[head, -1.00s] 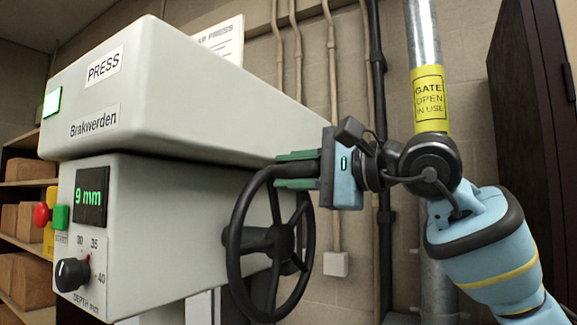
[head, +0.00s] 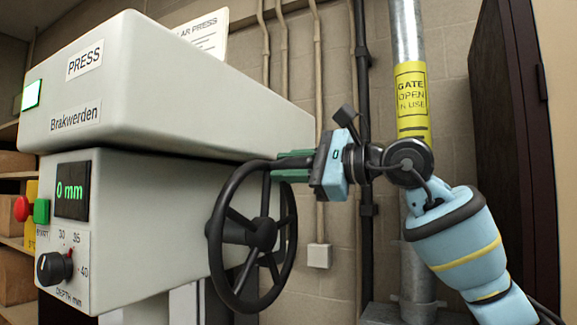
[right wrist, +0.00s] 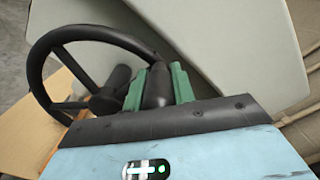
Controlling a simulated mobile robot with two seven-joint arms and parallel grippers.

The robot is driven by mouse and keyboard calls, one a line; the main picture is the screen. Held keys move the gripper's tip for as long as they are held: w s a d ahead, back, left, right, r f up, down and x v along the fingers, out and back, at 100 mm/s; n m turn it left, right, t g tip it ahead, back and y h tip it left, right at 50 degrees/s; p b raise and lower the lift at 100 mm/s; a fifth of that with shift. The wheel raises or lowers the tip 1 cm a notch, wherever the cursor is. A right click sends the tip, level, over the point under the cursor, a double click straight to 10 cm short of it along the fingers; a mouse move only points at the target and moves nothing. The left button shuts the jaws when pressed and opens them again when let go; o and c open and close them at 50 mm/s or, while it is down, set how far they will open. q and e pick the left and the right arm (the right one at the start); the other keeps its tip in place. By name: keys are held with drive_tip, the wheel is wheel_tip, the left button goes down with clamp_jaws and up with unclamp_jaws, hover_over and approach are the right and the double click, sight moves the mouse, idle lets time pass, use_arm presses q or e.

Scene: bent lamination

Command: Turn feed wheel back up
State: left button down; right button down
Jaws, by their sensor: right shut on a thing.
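The black feed wheel (head: 258,234) is mounted on the side of the grey press (head: 150,215). My right gripper (head: 285,166) is shut on the wheel's rim at its upper right. In the right wrist view the gripper's green fingers (right wrist: 158,88) sit on both sides of the wheel's rim (right wrist: 95,32). The press display (head: 73,189) reads 0 mm in green. My left gripper is not in view.
A depth knob (head: 54,268), a red button (head: 21,208) and a green button (head: 41,211) are on the press front. A metal post (head: 409,60) with a yellow gate label stands behind my right arm. A dark cabinet (head: 505,140) is at the right.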

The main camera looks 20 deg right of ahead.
drive_tip(key=shift+d+r, duration=0.1)
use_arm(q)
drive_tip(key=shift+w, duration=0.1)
use_arm(e)
drive_tip(key=c, duration=1.2)
unclamp_jaws()
drive_tip(key=shift+w, duration=0.1)
drive_tip(key=shift+o, duration=0.2)
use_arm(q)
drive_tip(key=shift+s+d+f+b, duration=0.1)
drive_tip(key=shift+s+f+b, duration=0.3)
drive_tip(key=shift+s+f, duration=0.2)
use_arm(e)
drive_tip(key=v, duration=0.8)
